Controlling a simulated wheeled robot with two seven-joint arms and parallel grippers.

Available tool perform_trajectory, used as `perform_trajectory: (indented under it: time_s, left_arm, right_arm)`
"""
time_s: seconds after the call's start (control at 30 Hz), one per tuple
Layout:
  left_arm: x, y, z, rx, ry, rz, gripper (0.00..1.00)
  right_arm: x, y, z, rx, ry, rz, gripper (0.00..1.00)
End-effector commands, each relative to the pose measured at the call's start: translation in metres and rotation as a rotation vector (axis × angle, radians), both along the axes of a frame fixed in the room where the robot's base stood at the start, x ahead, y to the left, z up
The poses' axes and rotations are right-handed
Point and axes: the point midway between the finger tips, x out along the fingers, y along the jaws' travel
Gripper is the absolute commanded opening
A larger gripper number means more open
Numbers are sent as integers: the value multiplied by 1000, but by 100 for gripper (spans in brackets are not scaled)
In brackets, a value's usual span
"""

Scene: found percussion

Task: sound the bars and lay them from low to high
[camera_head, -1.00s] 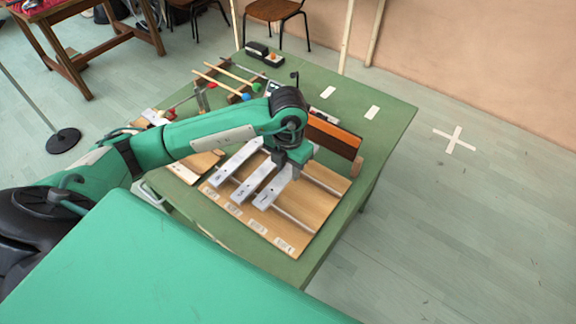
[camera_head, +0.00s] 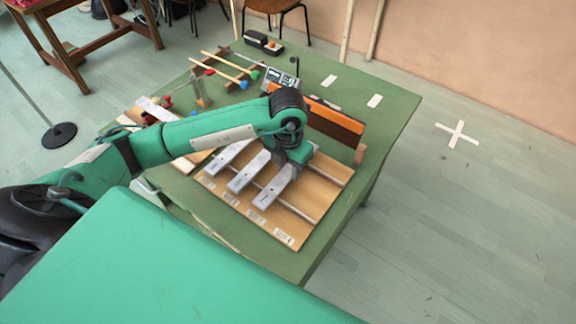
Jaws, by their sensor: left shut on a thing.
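A wooden board (camera_head: 298,229) with two pale rails and several small labels along its front edge lies on the green table. Three silver bars lie side by side over the rails: a left bar (camera_head: 223,159), a middle bar (camera_head: 246,173) and a right bar (camera_head: 273,190). My left gripper (camera_head: 289,167) is over the far end of the right bar and shut on it; its fingertips are largely hidden. I cannot tell whether this bar rests on the rails. Another silver bar (camera_head: 155,108) lies left, beyond my arm. My right gripper is not in view.
Two mallets with blue (camera_head: 244,84) and green (camera_head: 255,75) heads lie on a rack at the back. The table's right side (camera_head: 383,122) is mostly clear.

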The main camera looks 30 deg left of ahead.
Motion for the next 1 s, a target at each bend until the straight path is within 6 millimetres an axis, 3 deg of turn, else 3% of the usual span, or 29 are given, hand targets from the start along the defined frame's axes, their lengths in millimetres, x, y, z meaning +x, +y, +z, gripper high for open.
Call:
perform_trajectory:
  time_s: [0.67, 0.7, 0.8, 1.0]
  left_arm:
    - [0, 0, -8, 0, -1, 0, 4]
    - [0, 0, -7, 0, -1, 0, 36]
    - [0, 0, -7, 0, -1, 0, 56]
    - [0, 0, -7, 0, 0, 0, 58]
  right_arm:
    - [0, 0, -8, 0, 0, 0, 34]
    - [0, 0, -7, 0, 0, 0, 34]
    - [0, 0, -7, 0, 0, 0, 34]
    - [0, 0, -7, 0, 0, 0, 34]
